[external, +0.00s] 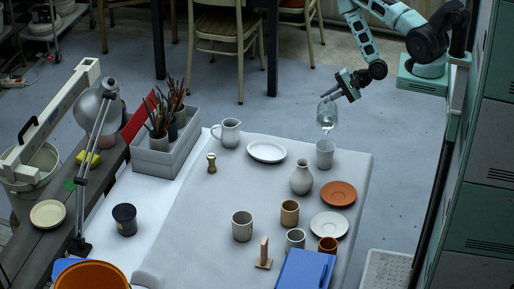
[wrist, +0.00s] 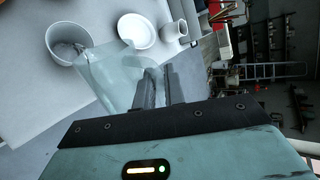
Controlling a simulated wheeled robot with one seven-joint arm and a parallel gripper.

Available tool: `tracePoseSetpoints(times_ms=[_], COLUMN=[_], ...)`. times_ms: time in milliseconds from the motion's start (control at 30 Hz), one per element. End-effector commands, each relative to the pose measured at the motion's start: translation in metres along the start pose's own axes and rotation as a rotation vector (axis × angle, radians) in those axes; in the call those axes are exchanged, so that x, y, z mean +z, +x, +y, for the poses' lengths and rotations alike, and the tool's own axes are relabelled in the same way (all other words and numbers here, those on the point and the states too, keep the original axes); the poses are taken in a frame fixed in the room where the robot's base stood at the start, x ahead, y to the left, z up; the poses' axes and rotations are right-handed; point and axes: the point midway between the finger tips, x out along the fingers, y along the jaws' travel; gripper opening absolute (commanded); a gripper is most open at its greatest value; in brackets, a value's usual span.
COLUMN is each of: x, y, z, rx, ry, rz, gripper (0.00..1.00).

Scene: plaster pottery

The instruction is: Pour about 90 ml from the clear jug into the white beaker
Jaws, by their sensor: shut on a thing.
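The clear jug (external: 327,115) is held in my gripper (external: 337,97) in the external view, above the table's far right part. My gripper is shut on it. The jug also shows in the wrist view (wrist: 108,80), tilted, at the fingers (wrist: 160,85). The white beaker (external: 325,154) stands upright on the table just below the jug, and the jug is apart from it. In the wrist view the beaker (wrist: 69,44) is at upper left, beside the jug's mouth. I cannot tell how much liquid is in either.
A white plate (external: 267,151) and a white pitcher (external: 227,132) stand left of the beaker. A grey vase (external: 301,178), an orange saucer (external: 338,193) and several cups stand nearer the front. The table's middle left (external: 200,220) is clear.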

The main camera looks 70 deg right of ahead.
Motion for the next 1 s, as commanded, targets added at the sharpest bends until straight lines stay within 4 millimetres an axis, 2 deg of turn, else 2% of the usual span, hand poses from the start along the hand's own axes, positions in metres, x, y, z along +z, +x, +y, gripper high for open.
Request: tracePoseSetpoints(times_ms=[1000], x=[0.014], y=[-0.001], z=[-0.001], rx=[0.001], ry=[-0.05], rz=[0.033], gripper=[0.0])
